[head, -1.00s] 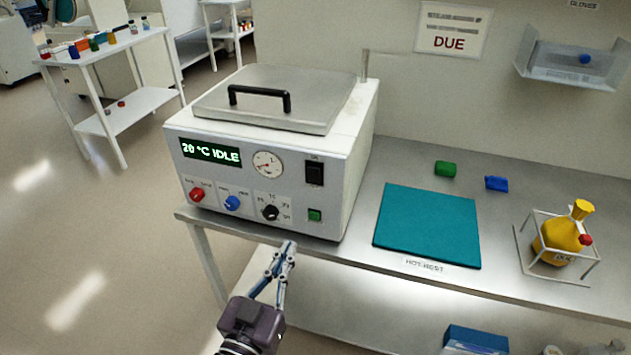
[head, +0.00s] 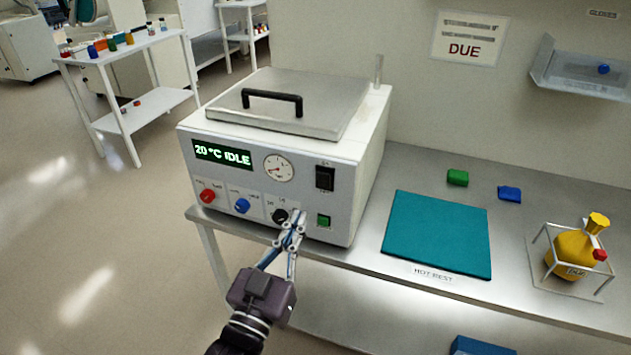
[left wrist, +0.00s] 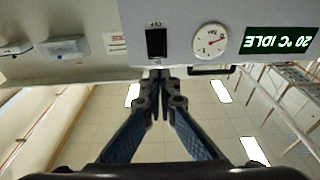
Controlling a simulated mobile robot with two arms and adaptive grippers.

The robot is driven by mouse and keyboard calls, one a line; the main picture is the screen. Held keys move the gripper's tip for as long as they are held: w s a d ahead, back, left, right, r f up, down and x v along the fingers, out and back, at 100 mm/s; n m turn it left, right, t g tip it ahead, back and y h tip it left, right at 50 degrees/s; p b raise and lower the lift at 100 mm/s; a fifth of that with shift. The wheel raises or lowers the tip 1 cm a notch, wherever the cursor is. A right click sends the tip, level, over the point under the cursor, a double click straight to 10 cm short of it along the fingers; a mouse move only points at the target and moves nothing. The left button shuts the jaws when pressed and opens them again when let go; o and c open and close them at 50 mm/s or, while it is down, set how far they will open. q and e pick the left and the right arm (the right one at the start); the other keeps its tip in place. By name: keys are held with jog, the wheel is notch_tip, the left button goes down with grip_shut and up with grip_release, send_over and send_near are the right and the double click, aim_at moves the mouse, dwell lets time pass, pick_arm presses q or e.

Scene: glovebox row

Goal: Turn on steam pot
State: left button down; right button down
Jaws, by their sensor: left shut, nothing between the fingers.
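The steam pot (head: 265,205) is a white box on the metal bench, with a flat lid and black handle (head: 271,97). Its display (head: 222,154) reads 20 °C IDLE. Its front carries a gauge (head: 279,168), a black rocker switch (head: 325,178), a red knob (head: 207,196), a blue knob (head: 242,206), a black dial (head: 280,215) and a green button (head: 323,221). My left gripper (head: 298,215) is shut and empty, its tips before the panel between dial and button; contact is unclear. In the left wrist view its tips (left wrist: 160,75) appear below the switch (left wrist: 156,42) and gauge (left wrist: 210,40).
A teal mat (head: 437,235) lies on the bench right of the pot. A wall tray (head: 585,80) hangs at right. Floor at left is open.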

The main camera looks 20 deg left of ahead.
aim_at(320, 174)
pick_arm(q)
jog(key=w, duration=0.3)
jog(key=w+r+p, duration=0.1)
jog(key=w, duration=0.2)
jog(key=w+r+p, duration=0.1)
jog(key=w, duration=0.3)
jog(key=shift+d, duration=0.15)
jog(key=r+p, duration=0.1)
jog(key=p, duration=0.2)
jog(key=shift+w+r+g+p, duration=0.1)
jog(key=shift+w+g+p, duration=0.25)
jog(key=shift+g+p, duration=0.05)
jog(key=shift+f+b, duration=0.3)
jog(key=shift+f, duration=0.15)
